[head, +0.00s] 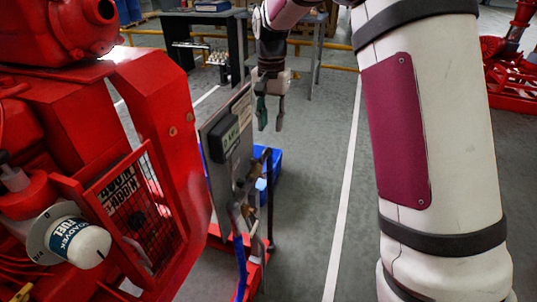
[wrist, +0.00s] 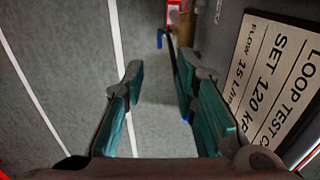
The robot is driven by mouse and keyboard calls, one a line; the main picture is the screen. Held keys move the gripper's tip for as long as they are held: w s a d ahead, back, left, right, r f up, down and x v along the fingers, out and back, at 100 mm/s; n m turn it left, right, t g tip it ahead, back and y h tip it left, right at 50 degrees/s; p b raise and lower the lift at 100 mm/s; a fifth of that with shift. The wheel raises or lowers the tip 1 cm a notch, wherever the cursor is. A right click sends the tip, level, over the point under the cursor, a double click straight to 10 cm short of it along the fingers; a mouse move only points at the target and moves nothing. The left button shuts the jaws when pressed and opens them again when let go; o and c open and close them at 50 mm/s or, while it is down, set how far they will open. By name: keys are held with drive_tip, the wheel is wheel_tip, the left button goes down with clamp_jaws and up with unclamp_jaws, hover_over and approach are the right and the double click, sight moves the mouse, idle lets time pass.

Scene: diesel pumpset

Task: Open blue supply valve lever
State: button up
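A long blue part (head: 240,268), which looks like the blue supply valve lever, hangs at the lower end of the grey panel's pipework in the head view. A small blue hooked part (wrist: 160,39) shows at the top of the wrist view beside brass fittings; I cannot tell whether it is the same part. My gripper (head: 271,113) is above and beyond the panel in the head view, pointing down. In the wrist view its teal fingers (wrist: 160,78) are apart with nothing between them. The gripper touches no lever.
The grey panel (head: 217,165) carries a black box and pipework beside the red pumpset (head: 160,110). A blue bin (head: 271,165) stands on the floor behind it. A loop test label (wrist: 275,85) is close to the right finger.

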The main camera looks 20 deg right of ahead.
sight(271, 154)
wheel_tip(271, 154, down, 12)
drive_tip(key=shift+f+b, duration=0.2)
drive_tip(key=shift+b, duration=0.75)
clamp_jaws()
